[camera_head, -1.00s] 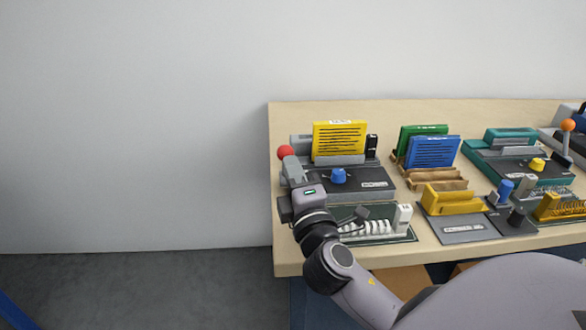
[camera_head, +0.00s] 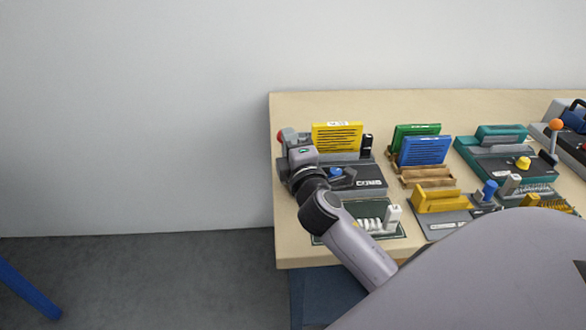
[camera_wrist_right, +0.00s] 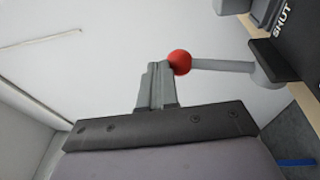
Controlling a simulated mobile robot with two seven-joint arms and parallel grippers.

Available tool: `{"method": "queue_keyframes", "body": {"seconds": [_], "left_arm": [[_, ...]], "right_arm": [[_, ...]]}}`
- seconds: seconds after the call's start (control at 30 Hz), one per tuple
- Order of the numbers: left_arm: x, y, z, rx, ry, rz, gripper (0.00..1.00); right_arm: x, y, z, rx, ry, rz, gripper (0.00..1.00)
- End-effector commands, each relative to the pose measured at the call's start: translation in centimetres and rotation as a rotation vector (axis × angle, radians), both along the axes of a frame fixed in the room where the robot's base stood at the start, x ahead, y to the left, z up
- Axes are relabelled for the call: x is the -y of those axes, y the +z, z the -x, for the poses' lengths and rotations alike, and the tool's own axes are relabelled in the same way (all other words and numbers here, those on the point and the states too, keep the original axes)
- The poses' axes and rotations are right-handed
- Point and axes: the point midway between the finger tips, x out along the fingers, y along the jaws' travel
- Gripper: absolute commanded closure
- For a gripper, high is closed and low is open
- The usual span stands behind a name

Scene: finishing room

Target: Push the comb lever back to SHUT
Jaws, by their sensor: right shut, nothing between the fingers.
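The comb machine (camera_head: 368,184) is dark grey, labelled COMB, at the left end of the bench. Its lever has a red ball knob (camera_head: 281,134), partly hidden behind my right gripper (camera_head: 291,138) in the head view. In the right wrist view, the red knob (camera_wrist_right: 180,62) sits on a grey lever shaft (camera_wrist_right: 225,66) running right to its pivot. The word SHUT (camera_wrist_right: 283,18) is on the dark housing beyond it. The right gripper's fingers (camera_wrist_right: 156,82) are closed and empty, their tips against or very close to the knob's left side. My left gripper is out of view.
A yellow comb-bound pad (camera_head: 336,137) stands in the machine. A dark tray with white combs (camera_head: 368,224) lies in front, below my arm. Green and blue pads (camera_head: 424,151) in a wooden rack stand to the right. The bench's left edge is close by.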

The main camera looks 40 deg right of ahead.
Motion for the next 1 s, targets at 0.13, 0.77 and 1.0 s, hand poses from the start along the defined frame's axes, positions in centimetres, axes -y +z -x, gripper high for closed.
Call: {"method": "queue_keyframes", "body": {"seconds": [0.13, 0.77, 1.0], "left_arm": [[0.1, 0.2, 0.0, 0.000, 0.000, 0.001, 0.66], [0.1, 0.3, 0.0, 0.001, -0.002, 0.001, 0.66], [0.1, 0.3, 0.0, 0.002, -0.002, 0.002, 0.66]], "right_arm": [[0.7, 0.2, -1.1, 0.000, -0.001, 0.000, 1.00], [1.6, 0.1, -2.6, 0.000, 0.000, 0.000, 1.00], [1.6, 0.1, -2.6, 0.000, 0.000, 0.000, 1.00]]}}
